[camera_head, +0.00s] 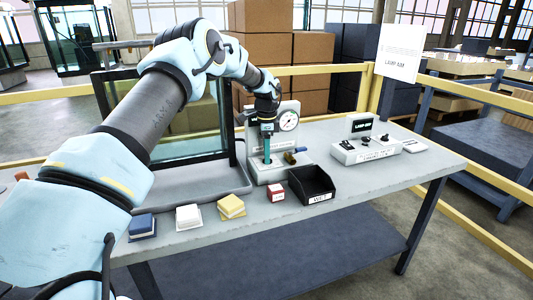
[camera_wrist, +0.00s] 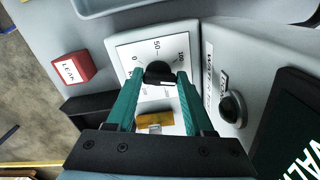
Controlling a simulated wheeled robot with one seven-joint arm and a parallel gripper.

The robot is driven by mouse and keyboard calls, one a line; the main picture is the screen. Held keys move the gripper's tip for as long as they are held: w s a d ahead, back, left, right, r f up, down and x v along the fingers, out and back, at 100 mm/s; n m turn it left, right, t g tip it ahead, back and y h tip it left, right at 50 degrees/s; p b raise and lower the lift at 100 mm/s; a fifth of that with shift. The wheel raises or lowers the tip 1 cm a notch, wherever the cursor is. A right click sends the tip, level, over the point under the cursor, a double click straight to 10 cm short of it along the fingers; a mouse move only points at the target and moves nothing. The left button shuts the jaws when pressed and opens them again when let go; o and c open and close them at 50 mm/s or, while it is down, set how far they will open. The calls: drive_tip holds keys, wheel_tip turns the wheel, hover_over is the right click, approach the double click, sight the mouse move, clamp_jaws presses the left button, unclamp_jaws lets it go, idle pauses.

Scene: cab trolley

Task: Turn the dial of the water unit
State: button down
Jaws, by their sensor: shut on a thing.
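The water unit (camera_head: 262,172) is a pale grey box with an upright back panel and a round gauge (camera_head: 289,121). Its dial (camera_wrist: 159,72) is a black knob on a white scale plate (camera_wrist: 128,52) marked 0, 50 and 100 in the wrist view. My gripper (camera_head: 267,160) reaches down over the unit. In the wrist view my gripper (camera_wrist: 162,78) has its teal fingers on either side of the knob, shut on it. The fingers hide the knob's sides, and its pointer cannot be made out. In the head view the dial is hidden behind the fingers.
A brass fitting with a blue handle (camera_head: 300,150) sits right of my fingers. A black bin (camera_head: 312,185) and a red block (camera_head: 276,192) stand in front. A glass tank (camera_head: 190,130) is left; a control box (camera_head: 365,148) is right.

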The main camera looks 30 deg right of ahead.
drive_tip(key=shift+m, duration=1.6)
drive_tip(key=shift+c, duration=1.4)
unclamp_jaws()
wheel_tip(320, 180, up, 11)
drive_tip(key=b, duration=0.2)
